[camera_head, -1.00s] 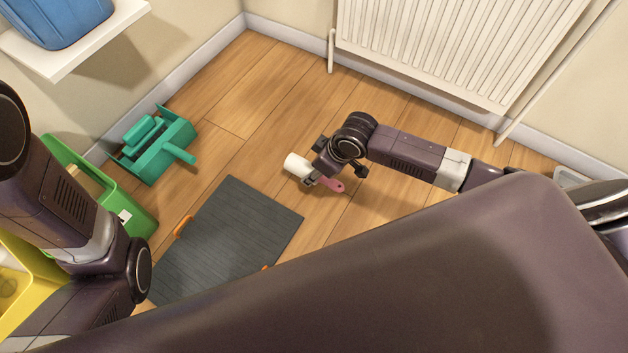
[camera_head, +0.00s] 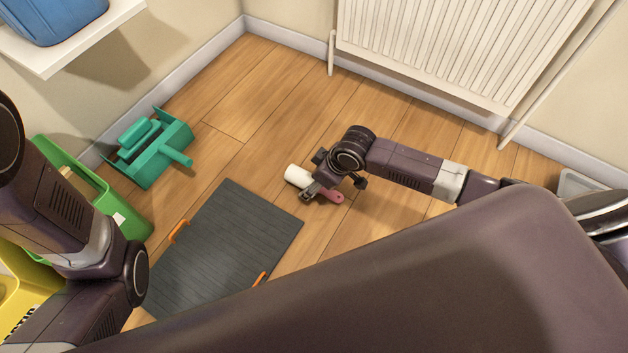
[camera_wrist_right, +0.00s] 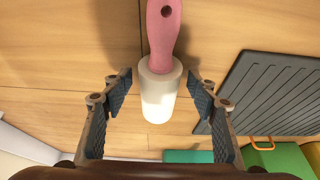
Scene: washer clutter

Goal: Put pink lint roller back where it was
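The lint roller, with a white roll (camera_head: 296,175) and a pink handle (camera_head: 332,196), appears to lie on the wooden floor right of the dark mat. My right gripper (camera_head: 313,185) is low over it. In the right wrist view the gripper (camera_wrist_right: 159,95) is open, its fingers apart on either side of the white roll (camera_wrist_right: 158,97), with visible gaps. The pink handle (camera_wrist_right: 163,32) points to the top of that view. My left arm shows at the left of the head view, but its gripper is out of frame.
A dark ribbed mat (camera_head: 228,245) with orange handles lies left of the roller. A teal dustpan-like item (camera_head: 155,155), a green bin (camera_head: 125,215) and a yellow bin (camera_head: 20,300) stand further left. A radiator (camera_head: 450,45) is on the back wall. Bare floor surrounds the roller.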

